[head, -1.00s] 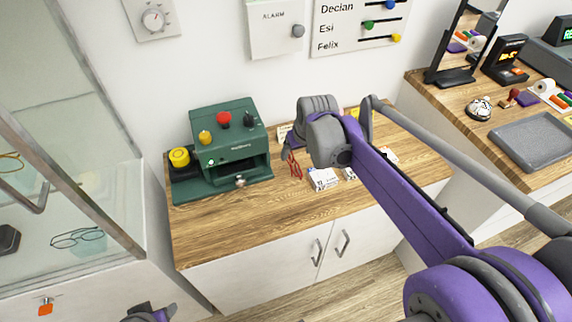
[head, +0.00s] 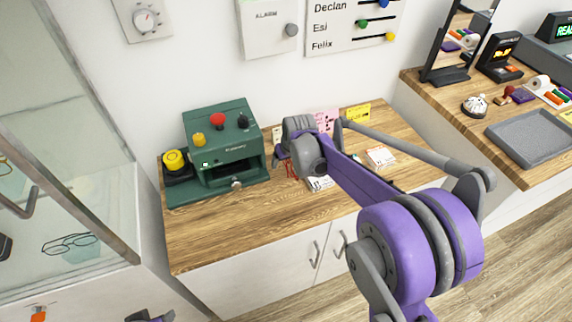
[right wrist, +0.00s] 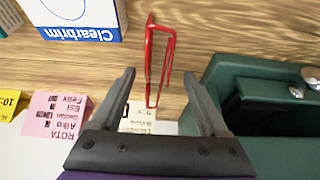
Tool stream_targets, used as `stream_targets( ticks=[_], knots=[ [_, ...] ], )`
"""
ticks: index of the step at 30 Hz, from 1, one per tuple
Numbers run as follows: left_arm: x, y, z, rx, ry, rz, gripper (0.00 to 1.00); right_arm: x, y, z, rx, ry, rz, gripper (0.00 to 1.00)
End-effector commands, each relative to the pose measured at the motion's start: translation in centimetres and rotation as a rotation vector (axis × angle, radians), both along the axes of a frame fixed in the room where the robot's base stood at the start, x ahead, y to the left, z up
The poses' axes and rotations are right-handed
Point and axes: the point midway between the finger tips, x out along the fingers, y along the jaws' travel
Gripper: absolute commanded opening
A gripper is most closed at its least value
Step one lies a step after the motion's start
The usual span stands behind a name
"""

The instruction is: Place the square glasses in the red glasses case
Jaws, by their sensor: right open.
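A thin red wire-like frame, which looks like glasses, stands out in the right wrist view (right wrist: 152,60), between my open right fingertips (right wrist: 158,82). I cannot tell whether the fingers touch it. In the head view my right gripper (head: 283,157) is over the counter, just right of the green machine, its fingers mostly hidden. Dark-rimmed glasses (head: 70,243) lie behind glass in the cabinet at left; another pair (head: 5,166) is cut by the left edge. I cannot make out a red glasses case.
The green machine (head: 225,150) with knobs stands close to my right gripper. White boxes (head: 380,157) and a pink note (head: 327,118) are to the right. The counter's front left (head: 215,225) is bare. A grey tray (head: 530,138) lies on the right counter.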

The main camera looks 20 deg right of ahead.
Motion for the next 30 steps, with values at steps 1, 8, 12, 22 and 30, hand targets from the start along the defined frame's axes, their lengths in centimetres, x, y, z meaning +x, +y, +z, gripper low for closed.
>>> stream_targets(
  ticks=[1, 8, 12, 22, 30],
  knots=[
    [0.0, 0.0, 0.0, 0.0, 0.0, 0.0, 0.5, 0.02, 0.01, -0.06, 0.0, 0.0, 0.0, 0.78],
    [-0.01, 0.0, 0.02, 0.0, 0.0, 0.0, 0.5, 0.0, 0.0, -0.01, 0.0, 0.0, 0.0, 0.63],
    [0.0, 0.0, 0.01, 0.0, 0.0, 0.0, 0.5, 0.0, 0.0, 0.0, 0.0, 0.0, 0.0, 0.38],
    [-0.01, 0.0, 0.02, 0.0, 0.0, 0.0, 0.5, 0.01, 0.0, 0.01, 0.0, 0.0, 0.0, 0.0],
    [0.01, 0.0, 0.17, 0.0, -0.001, 0.0, 0.5, 0.01, -0.01, 0.89, 0.0, 0.0, 0.0, 0.0]
  ],
)
